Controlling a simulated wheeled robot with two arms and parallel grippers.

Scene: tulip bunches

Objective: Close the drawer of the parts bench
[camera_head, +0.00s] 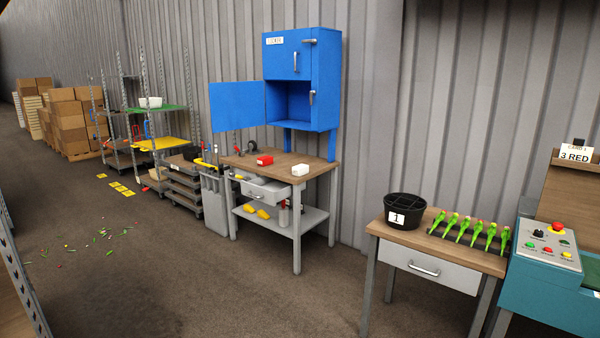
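A wood-topped bench (270,163) with grey legs stands against the wall under a blue cabinet. Its grey drawer (266,192) is pulled partly out at the front, with a handle on its face. Neither of my grippers is in view.
The blue cabinet (328,80) has its lower door (237,107) swung open to the left. A nearer table has a shut drawer (428,268), a black bucket (405,210) and green tulip bunches (477,230). A teal machine (545,290) stands right. Floor (200,285) before the bench is clear.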

